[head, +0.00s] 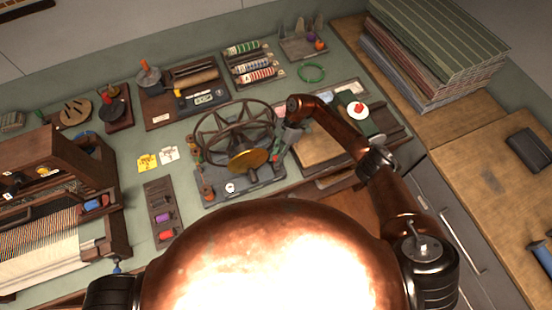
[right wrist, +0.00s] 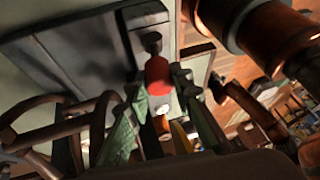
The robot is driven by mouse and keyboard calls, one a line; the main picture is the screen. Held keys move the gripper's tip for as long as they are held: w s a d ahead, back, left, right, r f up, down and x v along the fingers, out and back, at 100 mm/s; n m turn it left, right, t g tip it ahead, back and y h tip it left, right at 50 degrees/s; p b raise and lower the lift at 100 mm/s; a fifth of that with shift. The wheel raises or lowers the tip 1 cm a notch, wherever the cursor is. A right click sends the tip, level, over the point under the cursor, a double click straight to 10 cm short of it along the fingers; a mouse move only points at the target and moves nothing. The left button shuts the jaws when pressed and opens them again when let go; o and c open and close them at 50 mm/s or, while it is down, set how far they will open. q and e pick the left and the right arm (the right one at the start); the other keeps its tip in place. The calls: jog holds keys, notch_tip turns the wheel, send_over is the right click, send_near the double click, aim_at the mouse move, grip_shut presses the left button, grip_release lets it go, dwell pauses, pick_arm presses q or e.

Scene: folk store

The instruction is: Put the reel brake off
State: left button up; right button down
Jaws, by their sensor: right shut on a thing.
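The reel (head: 235,132) is a dark spoked wheel with a brass disc (head: 248,160) at its hub, standing on a grey base (head: 262,181). My right gripper (head: 290,138) is at the reel's right side, and its own body hides what it holds in the head view. In the right wrist view a red knob (right wrist: 158,75) on a dark stem shows between the greenish fingers of the right gripper (right wrist: 162,122). The gripper appears shut on this red-knobbed brake lever; the exact contact is hard to see. My left gripper is not in view.
A loom (head: 50,230) stands at the left. A wooden board (head: 318,150) lies right of the reel, under my right arm. Trays of spools (head: 252,66) lie behind it. A green ring (head: 311,72) lies at the back. Stacked striped cloth (head: 430,50) stands at the right.

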jog(key=c, duration=1.7)
grip_release()
